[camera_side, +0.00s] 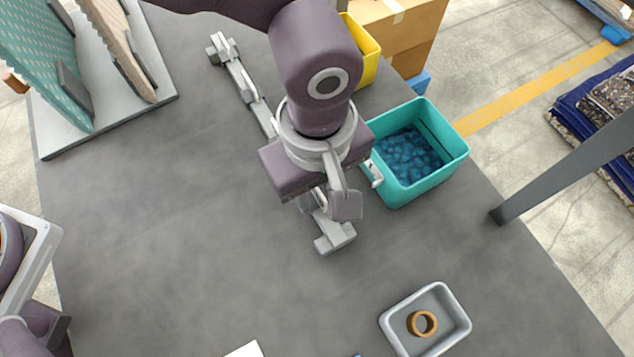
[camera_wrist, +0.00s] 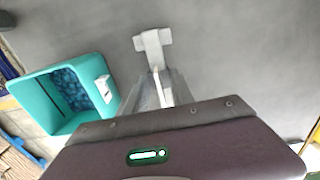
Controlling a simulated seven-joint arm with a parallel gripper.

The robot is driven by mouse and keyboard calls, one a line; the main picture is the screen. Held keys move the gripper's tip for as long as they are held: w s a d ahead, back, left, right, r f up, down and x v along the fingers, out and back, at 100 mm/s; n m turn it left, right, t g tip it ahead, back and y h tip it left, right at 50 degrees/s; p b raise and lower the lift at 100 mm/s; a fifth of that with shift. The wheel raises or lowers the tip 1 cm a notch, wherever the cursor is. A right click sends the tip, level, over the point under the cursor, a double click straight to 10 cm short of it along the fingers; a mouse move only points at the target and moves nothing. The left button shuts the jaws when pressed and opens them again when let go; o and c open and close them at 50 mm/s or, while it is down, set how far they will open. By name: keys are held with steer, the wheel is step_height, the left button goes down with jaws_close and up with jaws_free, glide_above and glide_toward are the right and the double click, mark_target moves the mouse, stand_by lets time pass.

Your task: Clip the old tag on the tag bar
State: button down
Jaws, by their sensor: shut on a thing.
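The tag bar is a long grey bar (camera_side: 240,80) on the grey table, with a foot (camera_side: 335,238) at its near end. The near foot also shows in the wrist view (camera_wrist: 153,40). My gripper (camera_side: 312,200) is low over the bar's near part, pointing down. In the wrist view my gripper (camera_wrist: 160,92) is in line with the bar. It is shut on what seems to be the old tag, a pale narrow piece (camera_wrist: 166,88) mostly hidden by the hand. I cannot tell whether this piece touches the bar.
A teal bin (camera_side: 450,150) with blue contents stands close right of my gripper, with a white holder (camera_side: 374,173) on its near wall. A grey tray (camera_side: 395,318) with a brown ring (camera_side: 422,323) is at the front right. A yellow bin (camera_side: 364,50) stands behind. The table's left middle is clear.

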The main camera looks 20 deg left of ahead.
steer(key=shift+f, duration=0.65)
stand_by(1.0)
steer(key=c, duration=0.6)
jaws_free()
steer(key=shift+r, duration=0.1)
steer(key=shift+r, duration=3)
